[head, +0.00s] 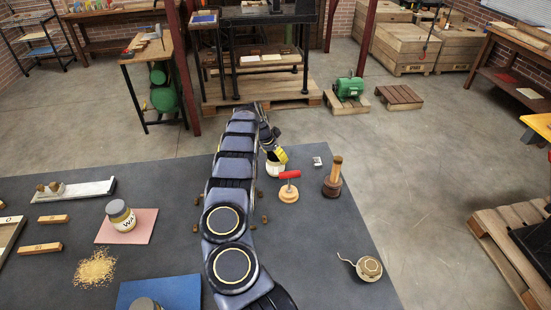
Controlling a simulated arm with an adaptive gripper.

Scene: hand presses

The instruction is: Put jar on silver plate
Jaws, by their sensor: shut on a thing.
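My gripper (275,152) is at the far edge of the dark table, to the right of my arm. It is shut on a cream jar (275,169) with a yellow patch by its top; I cannot tell whether the jar touches the table. Another jar (123,218), with a grey lid and a "WA" label, stands on a pink plate (146,228). A third grey lid (146,304) shows over a blue plate (184,288), cut by the lower edge. No plate is clearly silver; a long pale metal piece (88,188) lies at the left.
A twine ball (369,268) lies near the right edge. Yellow granules (95,268) and wooden bars (41,248) lie left. Small brown bits surround my arm.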

